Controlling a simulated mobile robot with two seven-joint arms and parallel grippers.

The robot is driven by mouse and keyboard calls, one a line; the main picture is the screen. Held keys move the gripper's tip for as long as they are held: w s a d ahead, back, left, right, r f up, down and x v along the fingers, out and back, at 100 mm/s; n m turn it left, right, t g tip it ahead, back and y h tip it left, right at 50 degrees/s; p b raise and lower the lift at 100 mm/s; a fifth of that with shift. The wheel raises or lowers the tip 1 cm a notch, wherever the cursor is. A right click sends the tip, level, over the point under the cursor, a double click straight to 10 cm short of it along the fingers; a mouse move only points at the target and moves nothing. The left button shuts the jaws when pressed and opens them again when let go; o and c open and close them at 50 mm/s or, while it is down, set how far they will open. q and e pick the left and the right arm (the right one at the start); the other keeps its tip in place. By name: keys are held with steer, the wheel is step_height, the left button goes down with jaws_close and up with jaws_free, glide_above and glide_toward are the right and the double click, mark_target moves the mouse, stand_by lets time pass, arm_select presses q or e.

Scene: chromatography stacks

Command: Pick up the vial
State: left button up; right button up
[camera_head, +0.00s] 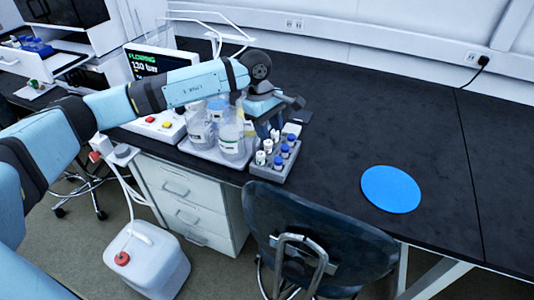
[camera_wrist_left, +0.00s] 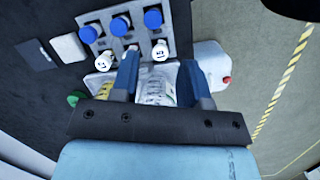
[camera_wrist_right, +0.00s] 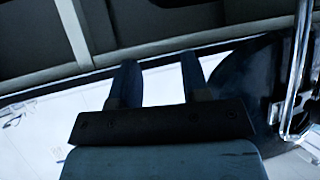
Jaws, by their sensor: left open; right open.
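A grey vial rack (camera_head: 258,171) stands at the front edge of the black bench. It holds several vials, some with blue caps (camera_head: 278,163) and some with white caps (camera_head: 260,157). In the left wrist view, blue caps (camera_wrist_left: 153,19) form one row, with white-capped vials (camera_wrist_left: 160,50) in the row nearer my fingers. My left gripper (camera_wrist_left: 160,72) is open and empty, its fingers pointing toward the white-capped row. In the head view, it is above and behind the rack, partly hidden by its wrist. My right gripper (camera_wrist_right: 156,72) is open and empty, away from the rack; the head view does not show it.
Large bottles (camera_head: 231,139) stand in a white tray (camera_head: 213,154) left of the rack, close to my left arm. A blue round mat (camera_head: 390,189) lies on clear bench to the right. A dark chair (camera_head: 315,235) stands in front. A display box (camera_head: 157,64) is behind.

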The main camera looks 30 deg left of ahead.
arm_select(q)
steer(key=w+a+y, duration=0.1)
steer(key=a+y, duration=0.1)
steer(key=a, duration=0.1)
steer(key=m, duration=0.1)
glide_above(260, 154)
steer(key=shift+y, duration=0.3)
steer(key=f, duration=0.6)
steer(key=shift+w+a+f, duration=0.1)
steer(key=shift+w+f, duration=0.05)
steer(key=shift+w, duration=0.1)
steer(key=f, duration=0.6)
steer(key=shift+s+f+b, duration=0.2)
steer(key=shift+b, duration=0.2)
steer(key=c, duration=0.7)
